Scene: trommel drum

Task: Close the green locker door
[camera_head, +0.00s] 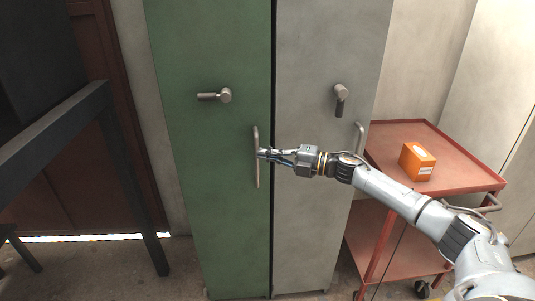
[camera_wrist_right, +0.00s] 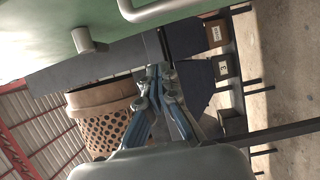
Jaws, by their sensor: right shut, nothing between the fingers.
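The green locker door (camera_head: 205,190) stands upright left of centre in the head view, with a vertical bar handle (camera_head: 256,165) near its right edge and a turn latch (camera_head: 225,95) above. A thin dark line separates it from the grey door; I cannot tell whether it sits fully flush. My right gripper (camera_head: 262,153) is shut and empty, its tips at the handle's right side; contact is unclear. In the right wrist view, the shut fingers (camera_wrist_right: 158,72) are below the green door (camera_wrist_right: 40,35), its handle (camera_wrist_right: 165,8) and latch (camera_wrist_right: 84,40). My left gripper is out of view.
A grey locker door (camera_head: 315,60) with its own latch (camera_head: 341,93) adjoins on the right. A red cart (camera_head: 455,165) carries an orange box (camera_head: 417,161) behind my right arm. A dark frame (camera_head: 125,165) stands left. The wrist view shows a perforated drum (camera_wrist_right: 100,130).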

